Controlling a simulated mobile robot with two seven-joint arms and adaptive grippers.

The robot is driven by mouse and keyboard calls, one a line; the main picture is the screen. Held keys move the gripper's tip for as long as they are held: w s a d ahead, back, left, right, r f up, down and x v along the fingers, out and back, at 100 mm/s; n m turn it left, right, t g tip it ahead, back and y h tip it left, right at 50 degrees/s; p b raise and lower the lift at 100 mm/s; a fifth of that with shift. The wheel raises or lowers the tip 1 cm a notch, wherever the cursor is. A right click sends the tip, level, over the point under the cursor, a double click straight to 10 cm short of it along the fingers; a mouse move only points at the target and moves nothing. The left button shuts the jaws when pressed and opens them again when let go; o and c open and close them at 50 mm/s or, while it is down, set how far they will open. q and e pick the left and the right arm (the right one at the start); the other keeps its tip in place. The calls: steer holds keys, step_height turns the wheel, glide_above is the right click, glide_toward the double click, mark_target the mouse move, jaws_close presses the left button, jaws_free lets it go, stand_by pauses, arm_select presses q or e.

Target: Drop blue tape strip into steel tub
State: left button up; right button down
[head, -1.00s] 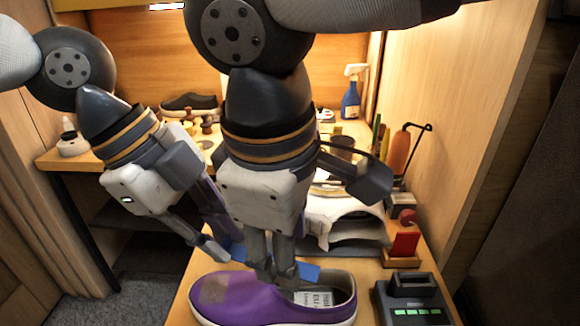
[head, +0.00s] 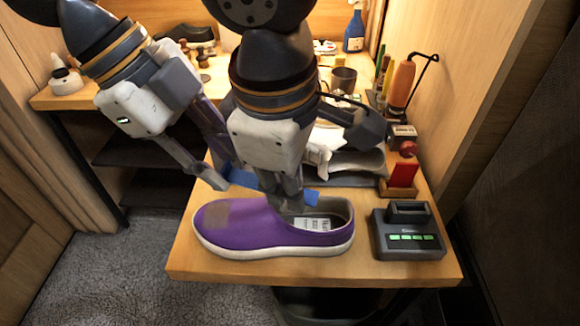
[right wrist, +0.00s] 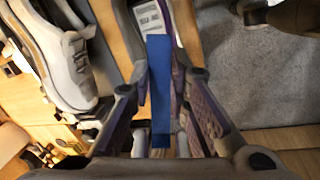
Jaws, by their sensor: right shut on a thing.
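The blue tape strip (head: 312,197) shows on both sides of my right gripper in the head view. It also shows as a long flat strip (right wrist: 160,85) between the fingers in the right wrist view. My right gripper (head: 287,207) is shut on it, just above the opening of the purple shoe (head: 250,230). My left gripper (head: 225,175) is at the strip's left end, its fingers apart; whether it touches the strip is unclear. A metal-looking cup (head: 343,79) stands at the back of the table; I cannot tell if it is the steel tub.
A dark device with green lights (head: 407,232) stands right of the shoe. A red-handled tool (head: 403,173) stands behind it. A white sneaker (right wrist: 60,50) shows in the right wrist view. A dark bin (head: 330,306) sits below the table's front edge.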

arm_select(q)
steer(key=v, duration=1.2)
steer(key=s+d+f+n+g+y, duration=0.1)
steer(key=s+f+n+g, duration=0.2)
steer(key=s+f+n, duration=0.75)
steer(key=w+f+n+g, duration=0.1)
steer(key=f+n+g, duration=0.3)
steer(key=f, duration=1.3)
steer(key=s+a+f+n+t+y, duration=0.1)
steer(key=s+a+f+n, duration=0.1)
steer(key=s+f, duration=0.3)
steer(key=s+a+f+n+t+y, duration=0.1)
steer(key=s+a+f+n, duration=0.2)
steer(key=s+f, duration=0.2)
steer(key=s+a+f+n+t+y, duration=0.2)
steer(key=s+f, duration=0.3)
steer(key=f, duration=0.3)
steer(key=shift+s+a+f+n, duration=0.25)
steer(key=shift+s+a+n, duration=0.15)
steer(key=shift+a, duration=0.2)
